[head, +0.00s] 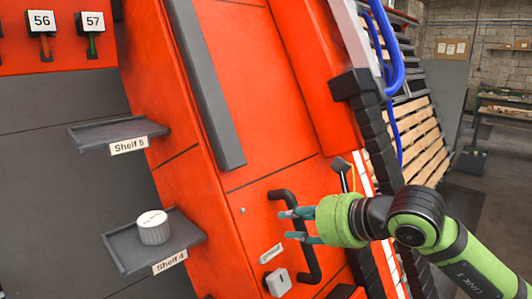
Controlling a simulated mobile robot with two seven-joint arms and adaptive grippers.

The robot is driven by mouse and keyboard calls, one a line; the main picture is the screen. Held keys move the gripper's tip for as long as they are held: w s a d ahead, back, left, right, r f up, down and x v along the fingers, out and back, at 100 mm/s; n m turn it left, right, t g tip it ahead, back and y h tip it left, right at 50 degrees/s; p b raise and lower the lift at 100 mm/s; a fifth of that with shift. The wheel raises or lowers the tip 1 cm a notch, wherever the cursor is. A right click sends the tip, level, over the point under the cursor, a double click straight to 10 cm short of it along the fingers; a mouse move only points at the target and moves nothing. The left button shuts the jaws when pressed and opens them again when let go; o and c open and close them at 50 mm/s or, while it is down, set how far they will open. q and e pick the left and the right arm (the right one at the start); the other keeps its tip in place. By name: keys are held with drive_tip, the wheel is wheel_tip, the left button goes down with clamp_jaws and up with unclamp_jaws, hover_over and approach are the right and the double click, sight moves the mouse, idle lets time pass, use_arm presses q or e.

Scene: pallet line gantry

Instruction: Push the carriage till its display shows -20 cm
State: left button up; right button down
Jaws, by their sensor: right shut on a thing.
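The orange-red carriage body (245,130) fills the middle of the head view and looks tilted in the picture. A black bar handle (309,265) is fixed to its lower front. My right gripper (291,225) comes in from the right, and its two teal fingers are shut on the handle's upright bar. A small pale plate (270,253) and a light grey block with a dark mark (278,282) sit left of the handle. I see no readable position display. My left gripper is out of view.
Shelf 5 (90,137) is empty and Shelf 4 (125,253) holds a white ribbed round thing (153,230); both jut out on the left. Tags 56 (41,20) and 57 (92,21) hang above. Blue hoses (393,70) and wooden pallets (425,145) stand at right.

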drive_tip(key=shift+w+d+r+b, duration=0.3)
drive_tip(key=shift+w+d, duration=0.15)
drive_tip(key=shift+d, duration=0.05)
drive_tip(key=shift+w+d, duration=0.15)
drive_tip(key=shift+w, duration=0.1)
idle(0.7)
drive_tip(key=c, duration=0.7)
unclamp_jaws()
drive_tip(key=shift+s+f, duration=0.15)
drive_tip(key=shift+f, duration=0.1)
drive_tip(key=shift+b+v, duration=0.6)
drive_tip(key=shift+v, duration=4.35)
